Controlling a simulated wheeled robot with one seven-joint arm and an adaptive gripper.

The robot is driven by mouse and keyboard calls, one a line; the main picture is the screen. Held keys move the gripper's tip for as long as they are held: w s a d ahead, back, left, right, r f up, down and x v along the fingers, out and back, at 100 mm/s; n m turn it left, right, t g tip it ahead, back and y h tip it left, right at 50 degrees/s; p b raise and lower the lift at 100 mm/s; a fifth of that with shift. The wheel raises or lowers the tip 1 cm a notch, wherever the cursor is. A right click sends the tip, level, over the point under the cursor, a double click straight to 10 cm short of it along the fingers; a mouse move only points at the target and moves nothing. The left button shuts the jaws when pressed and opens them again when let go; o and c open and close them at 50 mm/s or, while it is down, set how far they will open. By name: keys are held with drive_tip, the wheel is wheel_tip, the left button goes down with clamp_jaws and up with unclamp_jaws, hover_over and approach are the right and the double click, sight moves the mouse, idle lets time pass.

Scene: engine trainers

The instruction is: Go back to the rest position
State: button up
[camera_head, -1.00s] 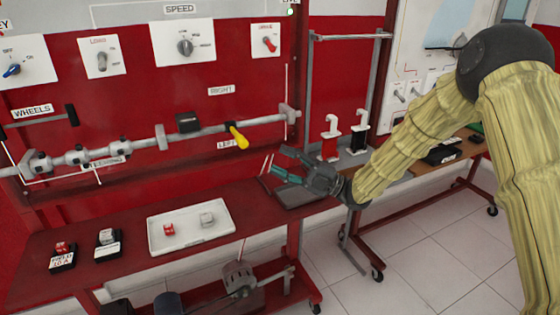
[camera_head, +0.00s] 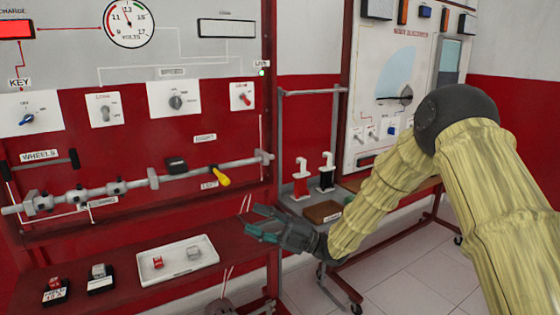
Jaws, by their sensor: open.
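My gripper (camera_head: 262,224) is dark grey with teal finger pads. Its fingers are spread open, and nothing shows between them. It hangs in front of the right end of the red bench shelf (camera_head: 120,245), pointing left. It is right of the white tray (camera_head: 208,258). My arm in its yellow sleeve comes in from the right.
The tray holds a red block (camera_head: 157,262) and a grey block (camera_head: 194,252). The yellow lever (camera_head: 221,180) sticks out from the bar above the shelf. Red (camera_head: 301,182) and black (camera_head: 327,174) pump bottles stand on a stand behind my arm. Open tiled floor (camera_head: 385,280) lies at lower right.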

drive_tip(key=s+d+f+m+t+h+p, duration=0.15)
drive_tip(key=f+m+t+h, duration=0.25)
drive_tip(key=f+m, duration=0.4)
drive_tip(key=s+d+f+m+t+h+p, duration=0.1)
drive_tip(key=d+f+m+t+h+p, duration=0.25)
drive_tip(key=f+m, duration=0.5)
drive_tip(key=s+d+f+m+h+p, duration=0.1)
drive_tip(key=s+d+f+m+h, duration=0.3)
drive_tip(key=f, duration=0.3)
drive_tip(key=s+d+f+m+h+p, duration=0.1)
drive_tip(key=s+d+f+m+h, duration=0.2)
drive_tip(key=s+f, duration=0.45)
drive_tip(key=s+d+f+m+g+h+p, duration=0.1)
drive_tip(key=s+d, duration=0.4)
drive_tip(key=s, duration=0.6)
drive_tip(key=s+d+f+m+g+h+p, duration=0.1)
drive_tip(key=s+d+f+m+g+h, duration=0.2)
drive_tip(key=s, duration=0.8)
drive_tip(key=s+d+f+m+g+h+p, duration=0.2)
drive_tip(key=s+d+f+m+g+h, duration=0.1)
drive_tip(key=s+d, duration=0.5)
drive_tip(key=s+m+g+h, duration=0.1)
drive_tip(key=s+m+g, duration=0.1)
drive_tip(key=s, duration=0.1)
drive_tip(key=shift+s+d, duration=0.2)
drive_tip(key=shift+d, duration=0.2)
drive_tip(key=shift+w+g, duration=0.15)
drive_tip(key=shift+g, duration=0.1)
